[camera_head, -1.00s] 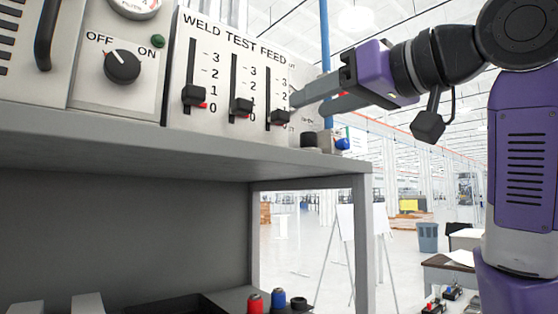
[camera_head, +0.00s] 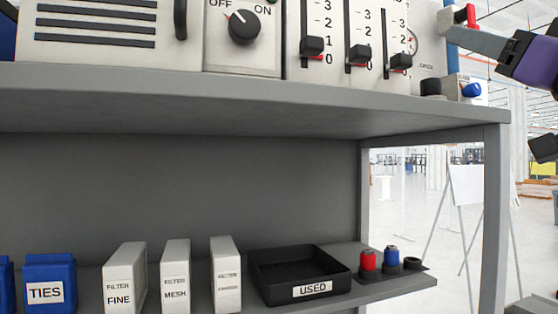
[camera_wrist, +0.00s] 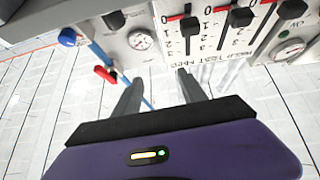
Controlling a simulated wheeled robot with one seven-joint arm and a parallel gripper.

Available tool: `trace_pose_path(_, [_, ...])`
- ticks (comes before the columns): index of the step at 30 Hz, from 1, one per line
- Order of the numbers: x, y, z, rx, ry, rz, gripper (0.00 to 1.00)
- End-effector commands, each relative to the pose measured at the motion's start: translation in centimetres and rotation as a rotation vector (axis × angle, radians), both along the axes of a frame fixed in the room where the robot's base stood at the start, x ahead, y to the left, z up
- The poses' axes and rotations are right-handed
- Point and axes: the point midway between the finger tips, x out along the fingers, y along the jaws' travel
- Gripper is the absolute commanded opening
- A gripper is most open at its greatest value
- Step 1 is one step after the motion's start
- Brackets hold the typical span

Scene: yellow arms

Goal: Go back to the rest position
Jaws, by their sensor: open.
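My gripper (camera_head: 452,36) is at the upper right edge of the head view, with only its fingers and part of its purple body showing. In the wrist view my gripper (camera_wrist: 158,84) has its two grey fingers apart with nothing between them. The fingers point toward the panels from in front. The slider panel (camera_head: 337,70) stands on the upper shelf, left of my gripper. Its three black slider knobs (camera_head: 360,54) sit low on their scales. They also show in the wrist view, where the panel (camera_wrist: 222,50) appears upside down.
The grey upper shelf (camera_head: 250,90) juts out below the panels. A red handle (camera_head: 471,16) and a blue knob (camera_head: 471,90) are close to my gripper. Below are a USED tray (camera_head: 262,290), filter boxes (camera_head: 174,280) and a blue TIES bin (camera_head: 50,275). Open floor lies at right.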

Motion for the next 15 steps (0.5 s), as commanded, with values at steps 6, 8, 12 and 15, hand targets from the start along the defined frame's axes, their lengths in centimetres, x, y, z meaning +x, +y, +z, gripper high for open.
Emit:
trace_pose_path(6, [2.1,-2.5,-8.8,0.093,-0.038,-0.058,0.49])
trace_pose_path(8, [2.3,-3.0,-11.3,0.113,-0.044,-0.076,0.49])
trace_pose_path(12, [2.4,-3.7,-17.3,0.15,-0.044,-0.122,0.49])
trace_pose_path(15, [2.1,-3.9,-21.7,0.17,-0.035,-0.156,0.49])
